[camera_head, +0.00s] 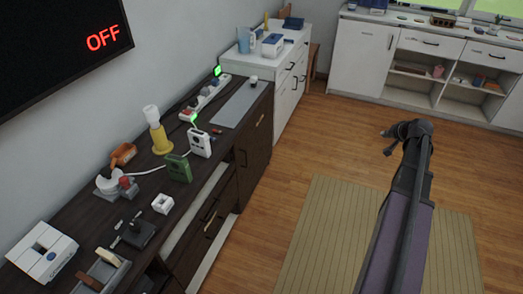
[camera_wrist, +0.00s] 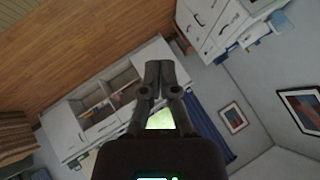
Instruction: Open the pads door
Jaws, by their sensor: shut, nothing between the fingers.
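No door in view carries a readable "pads" label, so I cannot tell which one is the pads door. A dark cabinet door (camera_head: 253,137) with a vertical handle closes the far end of the dark sideboard. A white cabinet door (camera_head: 361,58) with a handle at its upper right is at the back; both look closed. My gripper (camera_head: 388,133) is in the air over the floor, right of the sideboard and apart from every door. In the wrist view my gripper (camera_wrist: 161,66) has its fingers together and empty.
The dark sideboard top (camera_head: 85,205) holds a yellow lamp (camera_head: 158,132), a power strip and several small devices. A white drawer unit (camera_head: 290,82) stands beyond it. Open shelves (camera_head: 420,92) are at the back right. The wooden floor and the striped rug (camera_head: 315,230) are clear.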

